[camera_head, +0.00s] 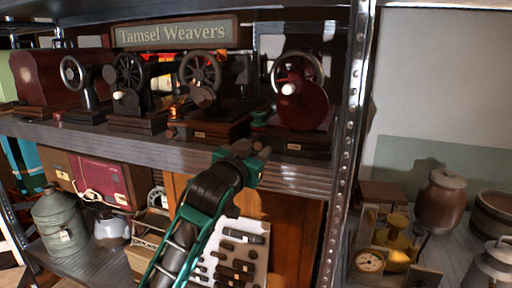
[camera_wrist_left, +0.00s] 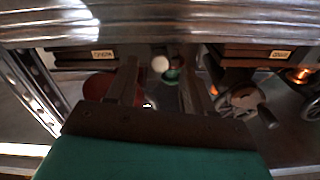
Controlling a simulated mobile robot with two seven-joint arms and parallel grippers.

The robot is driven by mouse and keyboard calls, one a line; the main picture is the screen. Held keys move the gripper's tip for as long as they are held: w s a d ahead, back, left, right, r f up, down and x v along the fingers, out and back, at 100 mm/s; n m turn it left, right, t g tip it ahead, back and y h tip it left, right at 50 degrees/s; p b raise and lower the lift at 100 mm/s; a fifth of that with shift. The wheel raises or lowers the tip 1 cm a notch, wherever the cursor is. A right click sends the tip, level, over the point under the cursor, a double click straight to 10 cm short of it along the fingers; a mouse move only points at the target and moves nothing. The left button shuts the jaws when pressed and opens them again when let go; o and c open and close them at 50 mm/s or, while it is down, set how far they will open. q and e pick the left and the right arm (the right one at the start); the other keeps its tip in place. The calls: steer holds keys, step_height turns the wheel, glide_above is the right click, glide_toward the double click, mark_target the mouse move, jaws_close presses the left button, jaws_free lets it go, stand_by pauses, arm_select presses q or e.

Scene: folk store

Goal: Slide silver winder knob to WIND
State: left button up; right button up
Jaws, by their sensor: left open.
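Several old sewing machines stand on the upper shelf. The rightmost has a dark red round body (camera_head: 303,106), a spoked wheel and a pale round knob (camera_head: 289,89). A pale round knob also shows in the left wrist view (camera_wrist_left: 160,64), near a small green part (camera_wrist_left: 172,77). I cannot tell which knob is the silver winder knob, and no WIND marking is readable. My left gripper (camera_head: 262,153) is open and empty, in front of the shelf edge and below the red machine. In the left wrist view its two fingers frame the pale knob, apart from it. My right gripper is not in view.
The shelf edge (camera_head: 190,148) runs just behind my left gripper. A metal upright (camera_head: 347,130) stands right of the red machine. Another black-wheeled machine (camera_head: 200,72) stands left of it. Pots and jugs fill the lower right.

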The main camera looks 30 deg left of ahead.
mark_target(260, 144)
arm_select(q)
steer(key=shift+x, duration=1.05)
steer(key=shift+c, duration=0.5)
jaws_close()
